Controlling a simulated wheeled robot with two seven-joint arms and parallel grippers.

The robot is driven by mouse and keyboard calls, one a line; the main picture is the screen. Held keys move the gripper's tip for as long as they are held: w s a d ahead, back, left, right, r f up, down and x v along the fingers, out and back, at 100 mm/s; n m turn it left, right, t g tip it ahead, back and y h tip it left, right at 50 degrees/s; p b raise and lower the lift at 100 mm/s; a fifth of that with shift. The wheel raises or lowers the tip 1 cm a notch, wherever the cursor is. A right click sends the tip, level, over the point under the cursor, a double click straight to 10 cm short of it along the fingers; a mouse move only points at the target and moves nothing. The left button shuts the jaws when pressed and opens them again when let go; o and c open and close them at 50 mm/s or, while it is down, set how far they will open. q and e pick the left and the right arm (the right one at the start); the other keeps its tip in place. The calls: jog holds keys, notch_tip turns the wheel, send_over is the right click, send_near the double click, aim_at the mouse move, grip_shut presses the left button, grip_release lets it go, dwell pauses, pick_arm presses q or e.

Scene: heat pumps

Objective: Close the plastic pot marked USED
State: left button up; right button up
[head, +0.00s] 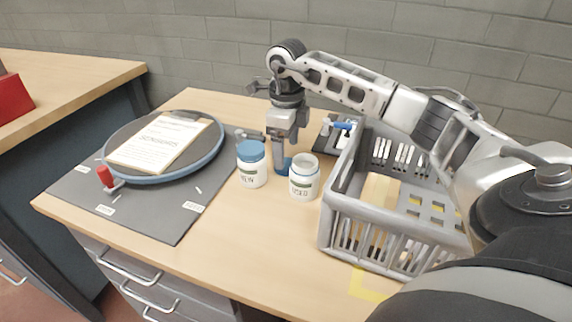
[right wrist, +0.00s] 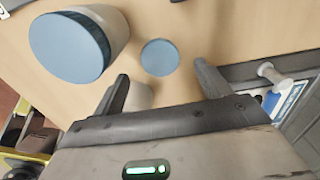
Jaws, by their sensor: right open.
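The pot marked USED (head: 304,180) is white, upright and open-topped on the table, beside the basket. A blue lid (head: 285,167) lies flat on the table just behind it, partly hidden by my gripper and the pots; it shows as a blue disc in the right wrist view (right wrist: 160,57). My right gripper (head: 281,168) points down over the lid, open and empty. In the wrist view the lid lies just beyond and between the two fingertips (right wrist: 163,80). A pale rounded shape, probably the USED pot, shows partly behind one finger. My left gripper is out of view.
The pot marked NEW (head: 251,168), closed with a blue lid, stands left of USED; it also shows in the wrist view (right wrist: 75,45). A grey basket (head: 345,215) stands right. A dark mat (head: 160,222) with a round tray is left. The front table strip is free.

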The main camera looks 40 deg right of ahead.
aim_at(288, 164)
jog(key=shift+s+d+f, duration=0.1)
jog(key=shift+s+f, duration=0.1)
jog(key=shift+f, duration=1.7)
jog(key=c, duration=1)
jog(key=shift+c, duration=0.2)
jog(key=shift+r, duration=0.1)
jog(key=shift+r, duration=0.5)
notch_tip(288, 164, up, 2)
jog(key=shift+r, duration=0.25)
jog(key=s+a+r, duration=0.9)
jog(key=a, duration=0.1)
jog(key=shift+s+r, duration=0.2)
jog(key=shift+s, duration=0.1)
